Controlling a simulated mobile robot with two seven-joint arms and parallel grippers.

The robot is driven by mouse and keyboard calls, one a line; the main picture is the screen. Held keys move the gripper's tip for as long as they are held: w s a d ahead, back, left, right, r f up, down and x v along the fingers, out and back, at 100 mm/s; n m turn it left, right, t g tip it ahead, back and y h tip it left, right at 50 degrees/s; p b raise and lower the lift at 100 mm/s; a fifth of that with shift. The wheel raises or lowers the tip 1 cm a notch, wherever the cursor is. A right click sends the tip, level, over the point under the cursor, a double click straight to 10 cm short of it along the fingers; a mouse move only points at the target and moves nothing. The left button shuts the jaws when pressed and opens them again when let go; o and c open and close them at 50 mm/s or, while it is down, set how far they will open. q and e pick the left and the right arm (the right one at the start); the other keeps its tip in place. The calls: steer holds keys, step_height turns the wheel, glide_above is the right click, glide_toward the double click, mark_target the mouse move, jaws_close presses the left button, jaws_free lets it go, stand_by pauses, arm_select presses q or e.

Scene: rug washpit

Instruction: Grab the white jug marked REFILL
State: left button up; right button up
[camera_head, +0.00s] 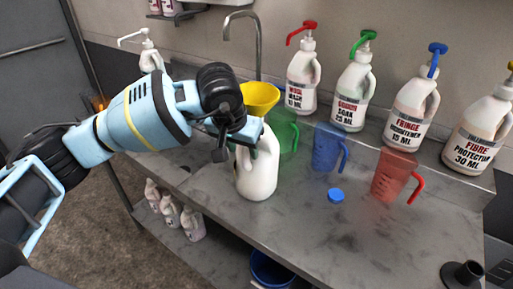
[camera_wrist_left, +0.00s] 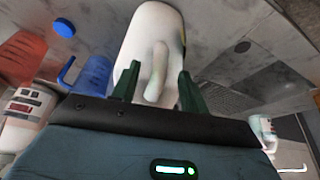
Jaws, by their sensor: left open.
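A white jug (camera_head: 258,172) stands on the grey counter, near its front edge. No REFILL marking shows on the sides in view. My left gripper (camera_head: 242,140) is at the top of the jug, which it partly hides in the head view. In the left wrist view the dark fingers of the left gripper (camera_wrist_left: 157,88) are open, one on each side of the handle of the white jug (camera_wrist_left: 148,35). I cannot tell whether they touch it. My right gripper is in neither view.
A yellow funnel (camera_head: 260,95) shows just behind my left gripper. Green (camera_head: 284,135), blue (camera_head: 327,150) and red (camera_head: 391,178) measuring jugs stand to the right. A blue cap (camera_head: 336,195) lies on the counter (camera_head: 300,225). Several labelled pump bottles (camera_head: 353,92) line the back ledge.

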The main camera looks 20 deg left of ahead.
arm_select(q)
steer(key=x, duration=0.4)
steer(key=shift+s+f, duration=0.1)
steer(key=shift+f, duration=0.05)
jaws_close()
